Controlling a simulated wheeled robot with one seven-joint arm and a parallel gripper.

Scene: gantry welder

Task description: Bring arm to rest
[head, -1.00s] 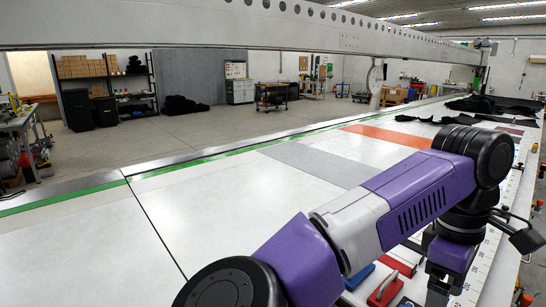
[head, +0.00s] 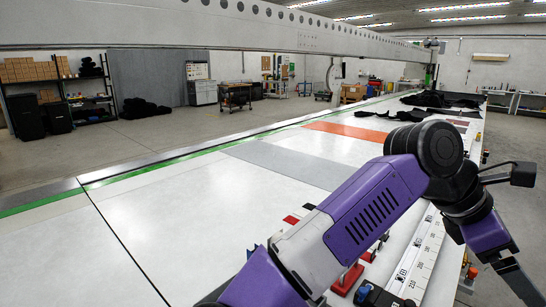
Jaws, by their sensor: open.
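My purple, white and black arm reaches from the bottom of the head view up to a black elbow joint, then bends down at the right. My gripper (head: 520,282) hangs at the lower right corner beyond the purple wrist, over the floor side of the table's right edge. Its dark body shows in part, and its fingertips are cut off by the frame. I see nothing held in the part that shows.
A long white table (head: 165,225) fills the foreground, with a grey strip (head: 275,165) and an orange strip (head: 345,131). A red-handled tool (head: 347,280) lies partly behind my arm. A ruler (head: 417,262) runs along the right edge. Black cloth (head: 440,100) lies far back.

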